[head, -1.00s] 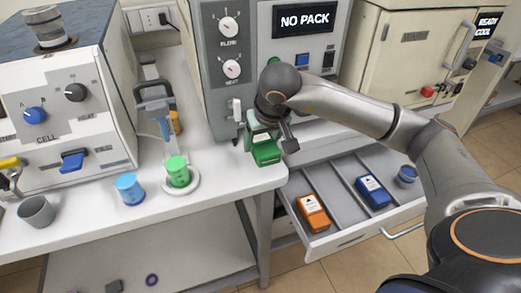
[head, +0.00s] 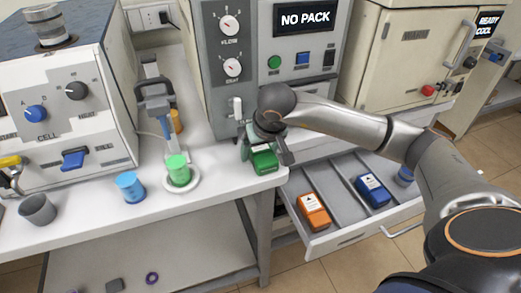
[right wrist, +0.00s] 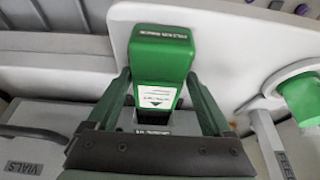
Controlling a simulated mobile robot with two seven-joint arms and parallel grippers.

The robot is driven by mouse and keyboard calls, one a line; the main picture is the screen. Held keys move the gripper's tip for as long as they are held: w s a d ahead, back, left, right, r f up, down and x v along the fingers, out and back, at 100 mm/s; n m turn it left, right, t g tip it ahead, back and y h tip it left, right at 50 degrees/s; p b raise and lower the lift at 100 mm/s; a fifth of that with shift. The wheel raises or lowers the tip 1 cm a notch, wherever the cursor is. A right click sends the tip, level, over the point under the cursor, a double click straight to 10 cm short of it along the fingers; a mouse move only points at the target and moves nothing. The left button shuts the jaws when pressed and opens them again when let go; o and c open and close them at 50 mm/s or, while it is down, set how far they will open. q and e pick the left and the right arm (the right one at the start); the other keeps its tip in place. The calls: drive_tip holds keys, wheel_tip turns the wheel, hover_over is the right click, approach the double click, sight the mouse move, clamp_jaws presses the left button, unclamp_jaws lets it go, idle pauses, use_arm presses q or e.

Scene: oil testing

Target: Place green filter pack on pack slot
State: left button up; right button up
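The green filter pack (head: 264,160) is at the front of the grey instrument, near the table's front corner. My right gripper (head: 262,143) reaches it from above. In the right wrist view the green pack (right wrist: 160,62) has a white label and stands between the two fingers of the gripper (right wrist: 159,80). The fingertips appear to touch its sides. A dark recess shows at the pack's near end, partly hidden by the gripper. I cannot tell whether the pack is seated in a slot. The instrument's display (head: 307,19) reads NO PACK. My left gripper is not in view.
A green container (head: 178,171) on a white dish and a blue container (head: 130,187) stand left of the pack.

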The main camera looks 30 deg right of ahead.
drive_tip(key=shift+o, duration=0.5)
drive_tip(key=shift+s+d+f, duration=0.1)
drive_tip(key=shift+d, duration=0.1)
drive_tip(key=shift+r+p, duration=0.3)
drive_tip(key=v, duration=1.2)
